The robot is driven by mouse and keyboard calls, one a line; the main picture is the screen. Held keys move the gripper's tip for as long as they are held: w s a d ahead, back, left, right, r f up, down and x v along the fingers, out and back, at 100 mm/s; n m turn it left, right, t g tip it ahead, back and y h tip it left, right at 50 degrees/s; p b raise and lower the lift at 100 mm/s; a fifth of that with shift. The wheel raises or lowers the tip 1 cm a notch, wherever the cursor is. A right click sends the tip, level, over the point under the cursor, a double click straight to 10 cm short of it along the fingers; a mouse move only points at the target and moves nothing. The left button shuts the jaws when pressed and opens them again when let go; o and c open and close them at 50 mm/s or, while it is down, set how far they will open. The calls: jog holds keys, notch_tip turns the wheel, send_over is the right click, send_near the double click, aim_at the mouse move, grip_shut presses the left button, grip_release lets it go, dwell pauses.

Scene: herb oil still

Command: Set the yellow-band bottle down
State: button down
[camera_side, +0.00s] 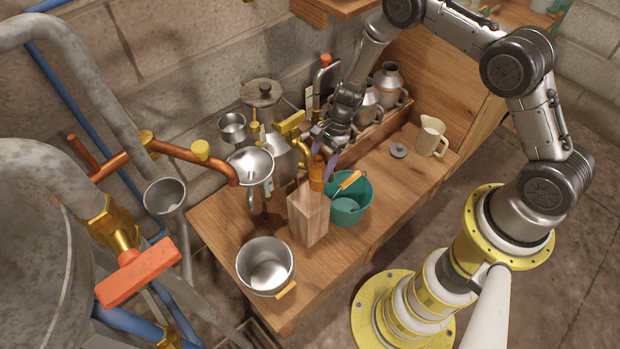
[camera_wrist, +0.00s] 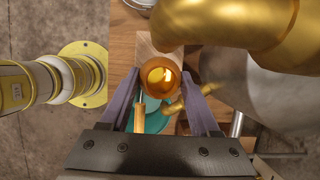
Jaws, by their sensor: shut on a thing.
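My gripper (camera_side: 322,168) is shut on an amber bottle (camera_side: 317,176), just above or at the top of an upright wooden block (camera_side: 309,216). The wrist view shows the bottle (camera_wrist: 158,78) from above, mouth up, between the two purple fingers of my gripper (camera_wrist: 161,84). Its glass looks orange; a yellow band cannot be made out, and the fingers hide part of its sides. The block (camera_wrist: 148,50) shows behind the bottle in the wrist view. I cannot tell whether the bottle's base touches the block.
A teal bucket (camera_side: 352,208) with an orange-handled tool (camera_side: 347,182) stands right beside the block. A steel pot (camera_side: 266,268) is at front left. The still (camera_side: 265,115) and brass valve (camera_side: 291,123) are close behind. A cream jug (camera_side: 430,138) and grey lid (camera_side: 398,150) sit right, near bare bench.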

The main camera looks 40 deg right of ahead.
aim_at(311, 178)
jog(key=shift+a, duration=1.45)
jog(key=shift+d+x, duration=0.15)
jog(key=shift+x, duration=0.6)
jog(key=shift+d+x, duration=0.1)
jog(key=shift+x, duration=0.65)
jog(key=shift+f, duration=0.35)
jog(key=shift+c, duration=0.6)
grip_release()
jog(key=v, duration=1.4)
jog(key=shift+s+d, duration=0.1)
